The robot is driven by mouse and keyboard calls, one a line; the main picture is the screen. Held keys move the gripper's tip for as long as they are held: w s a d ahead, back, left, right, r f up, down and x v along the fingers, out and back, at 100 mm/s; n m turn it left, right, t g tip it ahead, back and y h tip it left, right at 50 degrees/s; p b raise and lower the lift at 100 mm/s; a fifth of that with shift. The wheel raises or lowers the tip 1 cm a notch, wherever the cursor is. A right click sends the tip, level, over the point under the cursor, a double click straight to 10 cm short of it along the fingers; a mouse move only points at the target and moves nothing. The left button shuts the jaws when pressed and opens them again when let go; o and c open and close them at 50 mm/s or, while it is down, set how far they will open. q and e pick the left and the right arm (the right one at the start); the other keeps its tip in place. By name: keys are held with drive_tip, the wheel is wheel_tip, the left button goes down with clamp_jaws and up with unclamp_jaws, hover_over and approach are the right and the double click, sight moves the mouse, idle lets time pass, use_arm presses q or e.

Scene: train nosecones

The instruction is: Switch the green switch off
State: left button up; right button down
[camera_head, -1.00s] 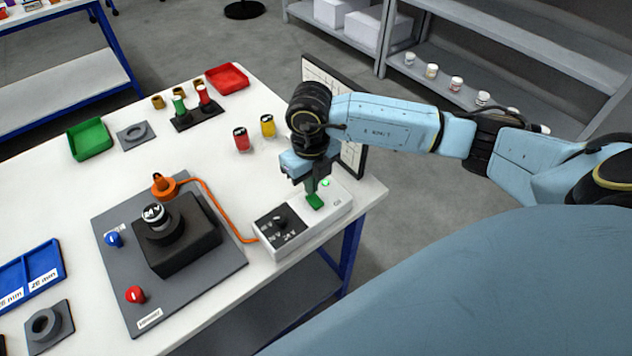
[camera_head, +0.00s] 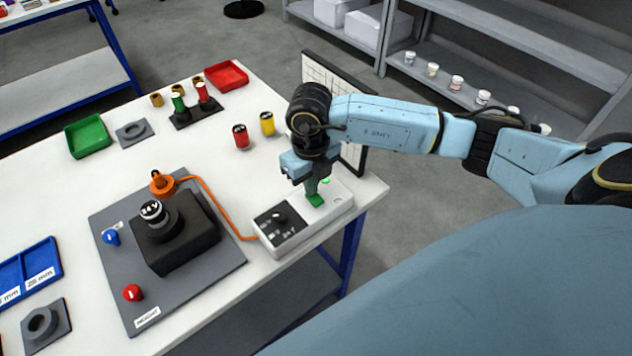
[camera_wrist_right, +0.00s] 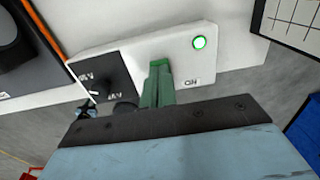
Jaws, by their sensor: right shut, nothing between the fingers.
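The green switch (camera_head: 315,200) sits on top of the white power box (camera_head: 330,212) near the table's right corner. A round green lamp (camera_head: 326,181) on the box is lit, and it also shows lit in the right wrist view (camera_wrist_right: 199,42). My right gripper (camera_head: 311,190) is shut and empty, pointing down at the switch. In the right wrist view its green fingertips (camera_wrist_right: 158,84) cover most of the switch. I cannot tell whether they touch it. My left gripper is not in view.
The box has a black dial panel (camera_head: 284,231) on its left, with an orange cable (camera_head: 216,209) running to a grey fixture plate (camera_head: 120,275). A framed board (camera_head: 350,105) stands beyond my gripper.

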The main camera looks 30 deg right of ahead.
drive_tip(key=shift+f, duration=0.35)
drive_tip(key=shift+r, duration=0.1)
drive_tip(key=shift+r+p, duration=2.35)
drive_tip(key=shift+r, duration=1.15)
